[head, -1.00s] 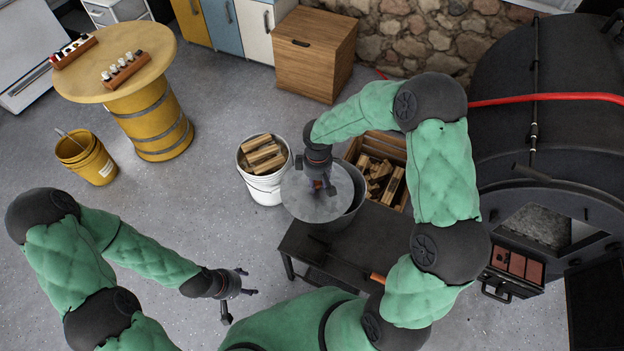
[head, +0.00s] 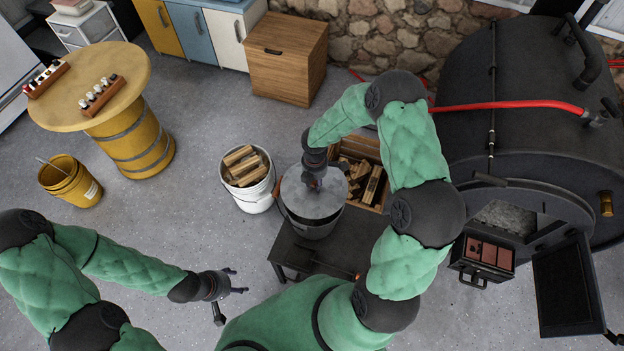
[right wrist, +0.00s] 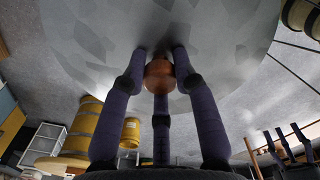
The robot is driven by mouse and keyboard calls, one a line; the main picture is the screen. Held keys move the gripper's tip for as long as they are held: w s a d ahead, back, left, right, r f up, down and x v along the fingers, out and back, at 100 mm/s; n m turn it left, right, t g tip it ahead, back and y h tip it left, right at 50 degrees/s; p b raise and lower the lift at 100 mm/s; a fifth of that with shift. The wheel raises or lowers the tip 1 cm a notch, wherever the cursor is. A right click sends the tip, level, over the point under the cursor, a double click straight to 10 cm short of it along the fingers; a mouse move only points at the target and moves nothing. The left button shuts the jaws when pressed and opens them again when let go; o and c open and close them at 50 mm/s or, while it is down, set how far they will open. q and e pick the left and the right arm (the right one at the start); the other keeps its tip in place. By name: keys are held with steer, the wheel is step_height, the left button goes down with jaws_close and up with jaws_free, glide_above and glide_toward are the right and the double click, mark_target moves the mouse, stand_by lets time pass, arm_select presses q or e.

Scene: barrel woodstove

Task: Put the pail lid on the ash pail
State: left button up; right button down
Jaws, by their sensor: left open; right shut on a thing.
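The grey round pail lid (head: 325,204) has a wooden knob, seen in the right wrist view (right wrist: 160,77). My right gripper (head: 312,184) is shut on that knob from above; its fingers surround the knob in the right wrist view. The lid lies over the mouth of the dark grey ash pail (head: 312,230), covering nearly all of it. I cannot tell whether the lid rests on the rim or hangs just above it. The pail stands on a low dark table (head: 290,250). My left gripper (head: 236,282) is open and empty, left of that table.
A white bucket of firewood (head: 254,197) stands left of the pail, and a wooden crate of logs (head: 368,160) behind it. The black barrel stove (head: 530,110) is at the right. Floor at the left is open, with a yellow bucket (head: 72,184).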

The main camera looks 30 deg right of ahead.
steer(key=shift+f, duration=0.15)
steer(key=shift+f+b, duration=2.45)
steer(key=shift+f, duration=0.5)
steer(key=shift+f+b, duration=0.6)
steer(key=shift+f, duration=0.2)
stand_by(0.8)
steer(key=c, duration=0.6)
jaws_free()
steer(key=shift+o, duration=0.2)
steer(key=shift+r+p, duration=2.85)
steer(key=shift+r, duration=0.7)
